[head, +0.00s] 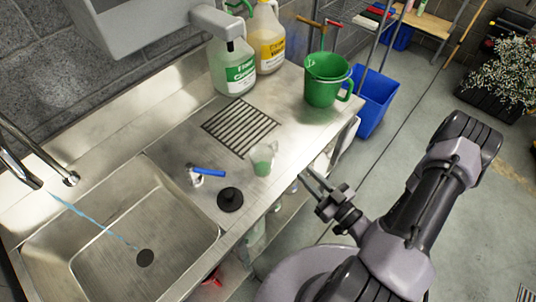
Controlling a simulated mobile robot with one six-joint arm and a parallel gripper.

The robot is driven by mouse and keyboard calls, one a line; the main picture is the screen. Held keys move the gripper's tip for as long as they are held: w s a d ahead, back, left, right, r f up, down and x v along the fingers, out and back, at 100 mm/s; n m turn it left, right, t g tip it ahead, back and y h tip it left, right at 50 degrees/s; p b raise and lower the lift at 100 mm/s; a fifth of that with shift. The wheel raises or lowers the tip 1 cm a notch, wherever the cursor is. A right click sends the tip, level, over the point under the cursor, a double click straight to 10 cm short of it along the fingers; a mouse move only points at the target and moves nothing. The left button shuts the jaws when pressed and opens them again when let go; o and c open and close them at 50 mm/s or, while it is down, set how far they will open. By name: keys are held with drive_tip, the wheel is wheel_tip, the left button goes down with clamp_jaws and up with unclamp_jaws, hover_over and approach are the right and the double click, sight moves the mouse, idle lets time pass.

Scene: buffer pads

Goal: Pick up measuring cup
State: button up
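A small translucent greenish measuring cup (262,160) stands upright near the front edge of the steel counter, just below the slotted drain grate. My gripper (311,180) is to the right of the cup, past the counter's front edge and apart from the cup. Its two thin fingers point up and left toward the counter, with a gap between them. Nothing shows between the fingers.
A black plunger-like disc (230,199) and a blue-handled tool (208,171) lie left of the cup. A green bucket (326,80) and jugs (232,66) stand behind. The sink (125,225) is at left, with running water. A blue bin (374,98) is on the floor.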

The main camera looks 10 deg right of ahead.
sight(266, 157)
drive_tip(key=b+x, duration=0.2)
drive_tip(key=x, duration=0.9)
drive_tip(key=shift+w+a+f+b, duration=0.15)
drive_tip(key=shift+w+b, duration=0.1)
drive_tip(key=shift+b, duration=0.1)
drive_tip(key=x, duration=0.2)
drive_tip(key=b+x, duration=0.1)
drive_tip(key=x, duration=0.2)
drive_tip(key=shift+w+a+r+b, duration=0.25)
drive_tip(key=shift+w+a+b, duration=0.05)
drive_tip(key=shift+a+b, duration=0.05)
drive_tip(key=shift+r, duration=0.1)
clamp_jaws()
